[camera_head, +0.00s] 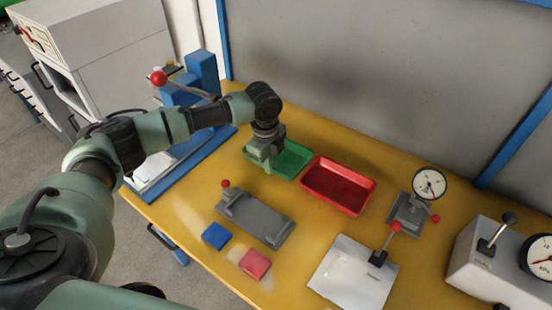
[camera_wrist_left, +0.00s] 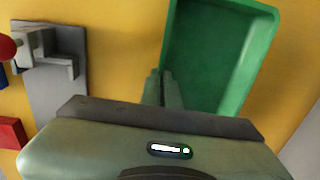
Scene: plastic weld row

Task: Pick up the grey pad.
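My left gripper (camera_head: 267,170) points down over the left edge of the green tray (camera_head: 292,162). In the left wrist view its fingers (camera_wrist_left: 163,88) are close together in front of the green tray (camera_wrist_left: 215,60), and I see nothing between them. I cannot make out a loose grey pad in either view; it may be hidden by my arm or gripper. A grey fixture plate (camera_head: 258,222) with a red-knobbed lever lies in front of the gripper. A blue pad (camera_head: 216,236) and a red pad (camera_head: 255,264) lie near the table's front edge. My right gripper is not in view.
A red tray (camera_head: 338,187) stands right of the green one. A pale plate with a lever (camera_head: 352,275), a dial gauge stand (camera_head: 408,212) and a gauge box (camera_head: 505,265) are to the right. A blue press (camera_head: 190,90) stands at left. A grey panel closes the back.

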